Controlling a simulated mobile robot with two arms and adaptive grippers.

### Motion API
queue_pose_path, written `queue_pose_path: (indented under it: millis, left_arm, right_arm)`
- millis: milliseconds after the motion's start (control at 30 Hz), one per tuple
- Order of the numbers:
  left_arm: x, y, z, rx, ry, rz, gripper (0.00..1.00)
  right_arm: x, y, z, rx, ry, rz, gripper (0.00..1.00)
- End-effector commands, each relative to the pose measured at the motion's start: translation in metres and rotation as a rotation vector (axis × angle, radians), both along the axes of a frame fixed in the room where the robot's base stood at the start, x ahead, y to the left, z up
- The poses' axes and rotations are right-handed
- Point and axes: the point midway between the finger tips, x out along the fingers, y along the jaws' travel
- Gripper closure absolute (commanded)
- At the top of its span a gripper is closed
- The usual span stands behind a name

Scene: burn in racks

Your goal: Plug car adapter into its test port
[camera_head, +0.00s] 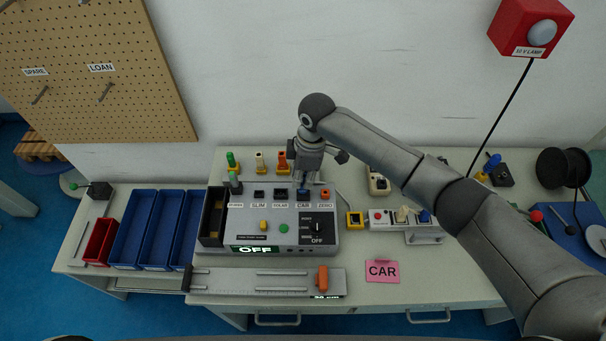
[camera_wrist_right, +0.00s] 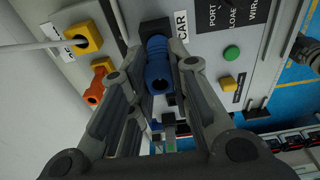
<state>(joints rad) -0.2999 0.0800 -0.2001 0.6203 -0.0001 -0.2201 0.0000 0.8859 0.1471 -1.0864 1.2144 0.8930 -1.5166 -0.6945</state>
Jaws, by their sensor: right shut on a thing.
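The blue car adapter (camera_wrist_right: 158,66) is between the fingers of my right gripper (camera_head: 304,180), which is shut on it. In the wrist view the adapter's far end meets a dark socket beside the CAR label (camera_wrist_right: 181,23); I cannot tell how deep it sits. In the head view the gripper points down over the CAR port, where a bit of blue (camera_head: 303,195) shows above the CAR label (camera_head: 303,204). The grey test box (camera_head: 262,220) has a display reading OFF (camera_head: 255,249) and a dial (camera_head: 317,226). My left gripper is not in view.
Blue bins (camera_head: 133,229) and a red bin (camera_head: 101,240) are left. A pink CAR card (camera_head: 382,271) lies front right. A switch strip (camera_head: 401,218) stands right, near my arm.

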Motion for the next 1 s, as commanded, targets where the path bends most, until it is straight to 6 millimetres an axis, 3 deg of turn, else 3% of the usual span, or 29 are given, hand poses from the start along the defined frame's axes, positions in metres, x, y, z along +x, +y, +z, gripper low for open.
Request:
queue_pose_path:
  millis: [33, 67, 233, 667, 1000]
  left_arm:
    - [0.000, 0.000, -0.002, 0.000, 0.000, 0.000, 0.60]
    - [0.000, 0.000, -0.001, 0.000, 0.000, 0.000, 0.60]
    - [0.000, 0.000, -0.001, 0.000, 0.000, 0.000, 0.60]
    - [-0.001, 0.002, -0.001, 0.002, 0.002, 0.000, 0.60]
    - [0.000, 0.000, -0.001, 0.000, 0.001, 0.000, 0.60]
  right_arm:
    - [-0.002, -0.002, -0.007, -0.007, 0.007, -0.001, 1.00]
    - [-0.002, -0.002, -0.006, -0.007, 0.007, -0.001, 0.79]
    - [-0.002, -0.002, -0.006, -0.006, 0.006, -0.001, 0.57]
    - [0.000, -0.002, 0.005, -0.002, 0.002, -0.002, 0.56]
    - [0.000, -0.011, 0.072, -0.003, 0.000, -0.001, 0.56]
